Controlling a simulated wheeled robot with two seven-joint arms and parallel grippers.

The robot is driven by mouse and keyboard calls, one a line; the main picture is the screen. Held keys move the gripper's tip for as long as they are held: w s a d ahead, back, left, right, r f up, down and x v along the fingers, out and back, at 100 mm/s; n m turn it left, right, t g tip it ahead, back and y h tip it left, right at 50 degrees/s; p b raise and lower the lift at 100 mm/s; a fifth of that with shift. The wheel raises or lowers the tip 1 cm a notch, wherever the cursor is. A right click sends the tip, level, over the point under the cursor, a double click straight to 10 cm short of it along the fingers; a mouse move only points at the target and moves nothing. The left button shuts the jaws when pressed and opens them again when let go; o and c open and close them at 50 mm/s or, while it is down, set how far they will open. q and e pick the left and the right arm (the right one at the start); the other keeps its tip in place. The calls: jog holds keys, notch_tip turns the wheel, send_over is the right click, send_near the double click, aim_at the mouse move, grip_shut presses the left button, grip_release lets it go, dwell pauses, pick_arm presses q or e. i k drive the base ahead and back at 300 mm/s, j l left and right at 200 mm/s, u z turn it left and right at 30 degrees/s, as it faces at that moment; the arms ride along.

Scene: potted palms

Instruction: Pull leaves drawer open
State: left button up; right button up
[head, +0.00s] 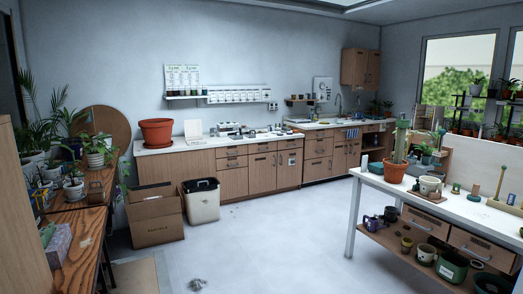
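Wooden drawers with dark handles show in two places in the head view. One set is in the back counter (170,168), including an upper drawer (231,151) and one beside it (263,147); all look shut. Two more drawers sit under the white table at right, a left one (424,222) and a right one (482,248); both look shut. I cannot read any label that tells which is the leaves drawer. Neither of my grippers is in view.
An open cardboard box (154,218) and a cream bin (202,205) stand before the counter's left part. A wooden bench (85,232) with plants is at left. A small grey thing (198,285) lies on the floor. The middle floor is clear.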

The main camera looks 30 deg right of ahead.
aim_at(269, 146)
jog(key=l+z, duration=0.2)
jog(key=z, duration=0.35)
jog(key=i+l+z, duration=0.25)
jog(key=l, duration=0.2)
jog(key=i+l+z, duration=0.2)
jog(key=l, duration=0.3)
jog(key=i+l+z, duration=0.25)
jog(key=l, duration=0.15)
jog(key=i+l+z, duration=0.2)
jog(key=l, duration=0.15)
jog(key=i+l+u, duration=0.25)
jog(key=i, duration=0.25)
jog(key=i+l+u, duration=0.2)
jog(key=i, duration=0.3)
jog(key=i+j+u, duration=0.2)
jog(key=i+u, duration=0.25)
jog(key=i, duration=0.45)
jog(key=i+l+u, duration=0.1)
jog(key=i+u, duration=0.35)
jog(key=i, duration=0.45)
jog(key=i+l+z, duration=0.1)
jog(key=i+z, duration=0.15)
jog(key=i, duration=0.55)
jog(key=i+z, duration=0.25)
jog(key=i, duration=0.5)
jog(key=i+j+z, duration=0.2)
jog(key=i, duration=0.55)
